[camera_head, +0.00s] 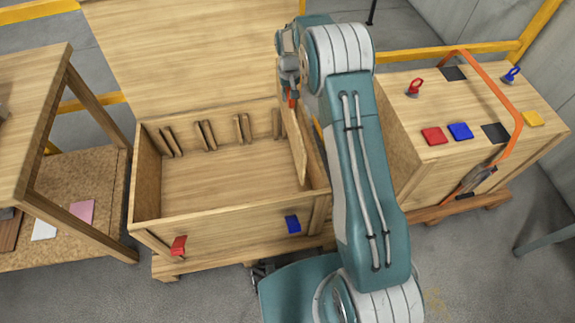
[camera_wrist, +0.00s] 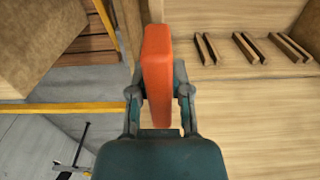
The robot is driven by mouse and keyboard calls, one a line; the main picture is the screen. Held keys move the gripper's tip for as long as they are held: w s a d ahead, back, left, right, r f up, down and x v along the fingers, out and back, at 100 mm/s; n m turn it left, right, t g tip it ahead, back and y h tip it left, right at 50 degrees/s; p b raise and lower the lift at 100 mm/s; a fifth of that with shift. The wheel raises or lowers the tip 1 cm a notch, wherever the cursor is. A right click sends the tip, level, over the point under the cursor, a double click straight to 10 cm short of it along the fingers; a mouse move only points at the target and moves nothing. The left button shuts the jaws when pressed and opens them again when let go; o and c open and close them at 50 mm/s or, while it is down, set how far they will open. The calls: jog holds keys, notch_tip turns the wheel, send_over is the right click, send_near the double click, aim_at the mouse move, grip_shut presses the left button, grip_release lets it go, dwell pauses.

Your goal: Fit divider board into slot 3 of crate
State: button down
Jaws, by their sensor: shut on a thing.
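The open wooden crate (camera_head: 225,212) stands in the middle of the head view. Paired dark-edged cleats (camera_head: 207,135) form slots along its far inner wall; several cleats (camera_wrist: 250,48) also show at upper right in the wrist view. My gripper (camera_wrist: 158,92) is shut on an orange grip (camera_wrist: 157,75), which fills the space between its fingers. In the head view the gripper (camera_head: 291,98) is over the crate's right side. A pale upright board (camera_head: 299,150), apparently the divider board, shows below it near the crate's right wall. Its lower edge and any contact with a slot are unclear.
A wooden shelf (camera_head: 70,150) stands at left. A red tab (camera_head: 179,245) and blue tab (camera_head: 293,223) mark the crate's front. The crate's middle and left are empty.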

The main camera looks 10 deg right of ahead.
notch_tip(320, 180, down, 28)
dwell(0.6)
jog(key=shift+r, duration=0.1)
jog(key=c, duration=0.6)
grip_release()
jog(key=shift+o, duration=0.2)
